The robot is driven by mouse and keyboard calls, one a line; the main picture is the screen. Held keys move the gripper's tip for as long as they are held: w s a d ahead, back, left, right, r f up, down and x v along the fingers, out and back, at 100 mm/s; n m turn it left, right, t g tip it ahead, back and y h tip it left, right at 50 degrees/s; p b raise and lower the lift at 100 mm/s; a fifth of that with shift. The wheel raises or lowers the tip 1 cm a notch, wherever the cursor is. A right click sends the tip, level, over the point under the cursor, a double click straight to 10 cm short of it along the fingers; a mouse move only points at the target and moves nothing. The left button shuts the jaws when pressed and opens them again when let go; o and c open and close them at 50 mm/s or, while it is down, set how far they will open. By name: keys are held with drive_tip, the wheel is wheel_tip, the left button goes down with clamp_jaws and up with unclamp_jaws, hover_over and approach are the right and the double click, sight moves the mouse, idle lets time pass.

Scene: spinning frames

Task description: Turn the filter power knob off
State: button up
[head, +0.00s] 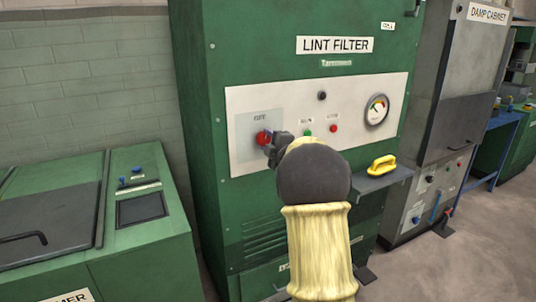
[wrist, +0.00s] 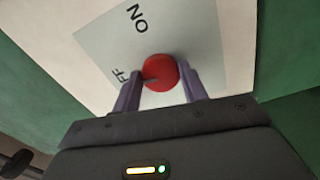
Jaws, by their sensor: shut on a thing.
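The red knob (head: 262,138) sits on a pale square plate at the left of the white control panel (head: 385,88) of the green lint filter cabinet. In the wrist view the knob (wrist: 163,72) lies between the two purple fingers of my gripper (wrist: 160,82), which is shut on it. The knob has a dark pointer mark on its lower left, towards lettering that reads "FF", with its first part hidden by the left finger. "ON" is printed above the knob. In the head view my forearm hides the panel's lower middle.
A gauge (head: 376,109), a black button (head: 322,96), a green button (head: 308,133) and a red button (head: 333,129) share the panel. A yellow-handled thing (head: 382,165) rests on a shelf at the right. A green machine (head: 95,225) stands at the left, a grey damp cabinet (head: 455,100) at the right.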

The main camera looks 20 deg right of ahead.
drive_tip(key=shift+f+n+b, duration=0.1)
drive_tip(key=shift+n+b, duration=0.9)
drive_tip(key=shift+n, duration=0.1)
drive_tip(key=o, duration=1)
drive_tip(key=shift+c, duration=0.2)
drive_tip(key=shift+s, duration=0.1)
drive_tip(key=s, duration=1.7)
drive_tip(key=shift+d, duration=0.25)
drive_tip(key=shift+s, duration=0.1)
